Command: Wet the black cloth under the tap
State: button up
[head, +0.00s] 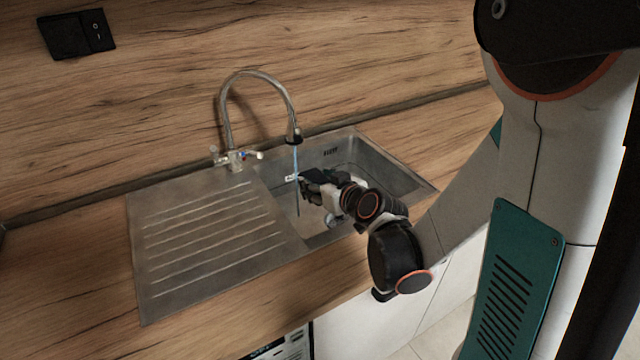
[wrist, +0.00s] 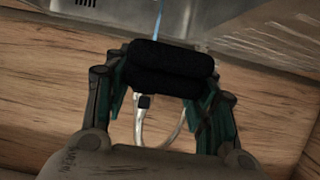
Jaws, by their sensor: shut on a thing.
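The black cloth (wrist: 172,65) is a folded, rounded bundle between the two fingers of my gripper (wrist: 172,88) in the wrist view. In the head view my gripper (head: 308,184) is over the sink bowl, shut on the dark cloth (head: 316,175). The curved metal tap (head: 283,90) stands behind the sink, its black nozzle above and slightly left of the gripper. A thin blue water stream (head: 296,158) runs down at the gripper's tip. In the wrist view the stream (wrist: 157,20) meets the cloth's outline; I cannot tell whether it touches the cloth.
The steel sink (head: 355,143) has its bowl at the right and a ribbed drainer (head: 205,235) at the left. A wooden worktop (head: 60,265) surrounds it. A black switch plate (head: 77,34) is on the wooden splashback. The drainer is clear.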

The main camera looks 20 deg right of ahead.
jog(key=w+d+r+b+x, duration=0.1)
jog(key=r+x, duration=0.1)
jog(key=x, duration=1)
jog(key=shift+w, duration=0.2)
jog(key=shift+a, duration=0.1)
dwell(0.6)
jog(key=shift+s+d+b, duration=0.25)
jog(key=shift+s+b, duration=0.05)
jog(key=shift+s, duration=1.7)
jog(key=shift+s+d+b, duration=0.2)
jog(key=shift+s+b, duration=0.1)
jog(key=shift+s, duration=1.65)
jog(key=shift+s+d+r+p, duration=0.15)
jog(key=shift+s+r+p, duration=0.55)
jog(key=shift+s+r, duration=0.45)
jog(key=shift+s+d+r+p, duration=0.1)
jog(key=shift+s+r+p, duration=0.65)
jog(key=shift+s, duration=0.6)
